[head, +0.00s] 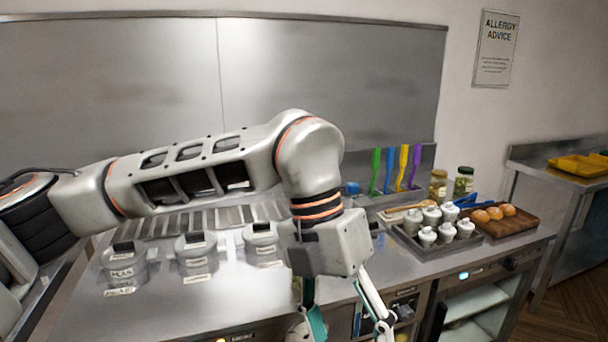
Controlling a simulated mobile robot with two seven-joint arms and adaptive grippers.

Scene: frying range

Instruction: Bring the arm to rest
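My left arm (200,172) comes in from the left and stretches across the middle of the head view above the counter. It bends down at the elbow-like joint (310,155). My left gripper (348,326) hangs pointing down at the bottom edge, in front of the counter's front edge. Its two fingers with teal parts stand well apart, and I see nothing held between them. The lowest part of the fingers is close to or past the picture's edge. My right gripper is not in view.
Lidded containers (195,254) stand on the steel counter (190,305) below the arm. A tray of white shakers (437,226) and a wooden board (508,226) with round brown buns are to the right. Coloured utensils (390,170) stand behind. A side table (540,152) is far right.

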